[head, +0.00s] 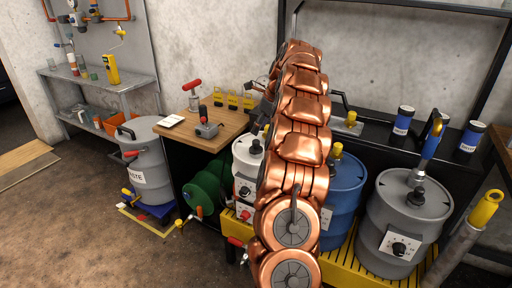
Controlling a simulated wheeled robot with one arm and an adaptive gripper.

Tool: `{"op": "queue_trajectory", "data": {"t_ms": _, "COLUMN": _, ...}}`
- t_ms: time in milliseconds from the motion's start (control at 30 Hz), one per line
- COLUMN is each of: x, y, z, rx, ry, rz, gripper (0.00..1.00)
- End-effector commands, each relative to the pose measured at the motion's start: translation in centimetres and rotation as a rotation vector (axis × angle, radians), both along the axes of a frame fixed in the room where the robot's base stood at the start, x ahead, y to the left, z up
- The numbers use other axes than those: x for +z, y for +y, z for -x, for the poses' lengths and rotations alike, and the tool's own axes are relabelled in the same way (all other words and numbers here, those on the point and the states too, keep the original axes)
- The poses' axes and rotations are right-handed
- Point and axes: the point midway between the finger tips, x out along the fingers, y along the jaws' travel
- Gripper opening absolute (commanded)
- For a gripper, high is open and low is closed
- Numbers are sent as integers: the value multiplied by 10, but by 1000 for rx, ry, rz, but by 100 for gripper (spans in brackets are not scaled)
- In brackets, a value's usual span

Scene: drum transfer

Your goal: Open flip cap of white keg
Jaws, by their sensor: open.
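The white keg (243,170) stands in the middle, left of the blue drum, on the yellow grating. My copper-coloured arm covers its right side and part of its top. A dark fitting sits on its lid, and a small yellow piece shows at the arm's edge. I cannot tell from here whether its flip cap is open or shut. My arm rises from the bottom centre to above the keg.
A blue drum (345,190) and a grey drum (392,222) stand to the right on the yellow grating (345,271). A wooden-topped bench (228,122) with small tools is at the left. A grey waste drum (152,165) stands further left. The floor at front left is clear.

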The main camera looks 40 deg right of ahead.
Motion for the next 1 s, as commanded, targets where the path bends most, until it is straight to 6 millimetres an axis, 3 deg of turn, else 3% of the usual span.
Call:
{"op": "queue_trajectory", "data": {"t_ms": 200, "x": -11, "y": -15, "z": 2, "rx": -61, "ry": 2, "rz": -12, "gripper": 55}}
{"op": "queue_trajectory", "data": {"t_ms": 367, "x": -21, "y": -13, "z": -3, "rx": -60, "ry": 0, "rz": -11, "gripper": 55}}
{"op": "queue_trajectory", "data": {"t_ms": 800, "x": -75, "y": -6, "z": -23, "rx": -58, "ry": 2, "rz": -12, "gripper": 55}}
{"op": "queue_trajectory", "data": {"t_ms": 1000, "x": -79, "y": -6, "z": -26, "rx": -59, "ry": 0, "rz": -11, "gripper": 55}}
